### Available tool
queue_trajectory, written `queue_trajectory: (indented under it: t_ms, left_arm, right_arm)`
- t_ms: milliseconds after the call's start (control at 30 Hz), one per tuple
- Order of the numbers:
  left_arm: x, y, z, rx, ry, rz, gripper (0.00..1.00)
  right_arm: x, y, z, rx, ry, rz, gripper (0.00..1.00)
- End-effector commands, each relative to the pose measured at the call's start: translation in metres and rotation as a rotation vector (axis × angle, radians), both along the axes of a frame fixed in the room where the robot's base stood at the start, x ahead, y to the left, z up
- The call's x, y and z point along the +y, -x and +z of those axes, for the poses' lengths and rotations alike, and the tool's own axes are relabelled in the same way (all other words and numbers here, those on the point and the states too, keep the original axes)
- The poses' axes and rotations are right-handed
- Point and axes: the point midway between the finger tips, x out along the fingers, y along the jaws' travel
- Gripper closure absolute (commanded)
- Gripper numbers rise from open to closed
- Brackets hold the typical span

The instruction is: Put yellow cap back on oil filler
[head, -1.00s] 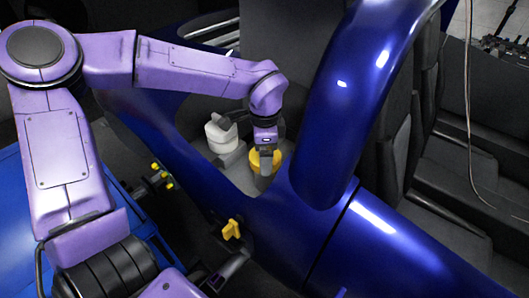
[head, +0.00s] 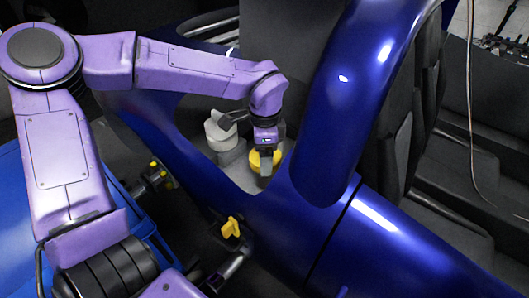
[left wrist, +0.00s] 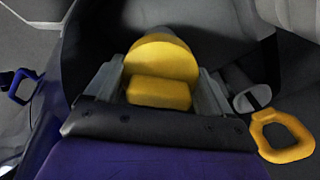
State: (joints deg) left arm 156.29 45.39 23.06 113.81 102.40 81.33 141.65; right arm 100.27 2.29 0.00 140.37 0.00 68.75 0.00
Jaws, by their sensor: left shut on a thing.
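The yellow cap (head: 254,161) is in my left gripper (head: 265,168), inside the recess of the glossy blue bodywork. In the left wrist view the cap (left wrist: 160,88) shows a round disc with a block-shaped grip, and the fingers of my left gripper (left wrist: 163,92) are shut on either side of the block. The cap hides what is under it, so I cannot tell whether it touches the oil filler. The filler opening is not visible. My right gripper is not in view.
A white-grey container (head: 221,132) stands just left of the cap. A yellow handle (head: 231,228) sits lower down. A yellow loop (left wrist: 284,136) shows on the right of the wrist view. A thick blue tube (head: 350,100) rises close to the right of my gripper.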

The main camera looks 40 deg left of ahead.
Motion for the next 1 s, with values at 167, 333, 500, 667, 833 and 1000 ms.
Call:
queue_trajectory:
  t_ms: [167,333,500,667,833,1000]
  left_arm:
    - [0.000,0.000,0.000,0.000,0.000,0.000,0.07]
    - [0.000,0.000,0.000,0.000,0.000,0.000,0.07]
    - [0.000,0.000,0.016,0.000,0.000,0.001,0.07]
    - [0.000,0.000,0.032,-0.001,0.000,0.000,0.07]
    - [0.000,0.000,0.048,0.000,0.000,0.000,0.07]
    - [0.000,0.000,0.064,-0.001,0.001,0.000,0.07]
  right_arm:
    - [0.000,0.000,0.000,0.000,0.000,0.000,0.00]
    - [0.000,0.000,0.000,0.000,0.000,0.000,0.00]
    - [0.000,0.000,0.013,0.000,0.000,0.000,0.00]
    - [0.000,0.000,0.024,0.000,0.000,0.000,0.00]
    - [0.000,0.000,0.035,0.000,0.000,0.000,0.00]
    - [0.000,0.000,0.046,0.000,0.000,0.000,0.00]
